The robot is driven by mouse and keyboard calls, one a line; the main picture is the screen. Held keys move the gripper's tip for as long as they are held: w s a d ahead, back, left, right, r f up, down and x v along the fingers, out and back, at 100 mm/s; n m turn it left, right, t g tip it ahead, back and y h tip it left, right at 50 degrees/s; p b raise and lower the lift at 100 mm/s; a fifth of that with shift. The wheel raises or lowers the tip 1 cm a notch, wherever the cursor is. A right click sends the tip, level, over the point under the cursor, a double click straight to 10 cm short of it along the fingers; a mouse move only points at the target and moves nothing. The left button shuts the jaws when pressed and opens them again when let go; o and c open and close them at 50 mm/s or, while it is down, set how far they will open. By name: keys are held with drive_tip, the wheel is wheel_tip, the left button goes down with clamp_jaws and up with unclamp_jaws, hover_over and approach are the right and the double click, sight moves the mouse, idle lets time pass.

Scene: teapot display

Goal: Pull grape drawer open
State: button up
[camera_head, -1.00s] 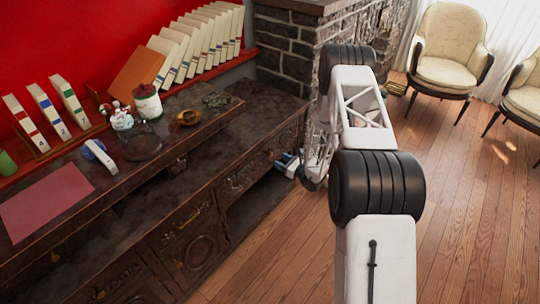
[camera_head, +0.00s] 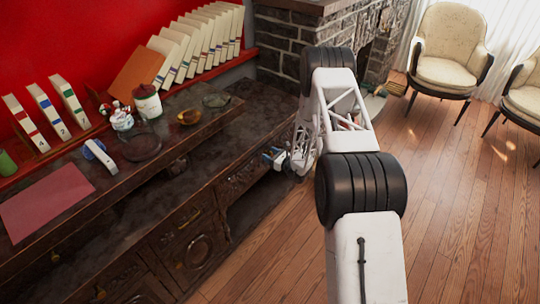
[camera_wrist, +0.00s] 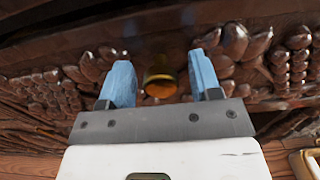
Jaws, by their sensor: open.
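The grape drawer (camera_head: 240,180) is a dark carved front at the right end of the wooden cabinet in the head view. In the wrist view its carved front (camera_wrist: 285,62) shows clusters of round grapes and leaves on both sides of a brass knob (camera_wrist: 160,84). The drawer looks shut. My gripper (camera_head: 271,156) is at the drawer front, with blue fingers. In the wrist view my gripper (camera_wrist: 161,72) is open, with one finger on each side of the knob and gaps between. Whether the fingertips touch the carved wood cannot be told.
The dark cabinet top (camera_head: 255,110) overhangs the drawer. Wooden floor (camera_head: 270,245) in front is clear. A brick fireplace (camera_head: 283,45) stands behind.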

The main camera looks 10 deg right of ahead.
clamp_jaws()
drive_tip(key=shift+s+d, duration=0.3)
drive_tip(key=shift+d, duration=0.05)
drive_tip(key=v, duration=2.6)
drive_tip(key=shift+r, duration=0.15)
unclamp_jaws()
drive_tip(key=v, duration=0.8)
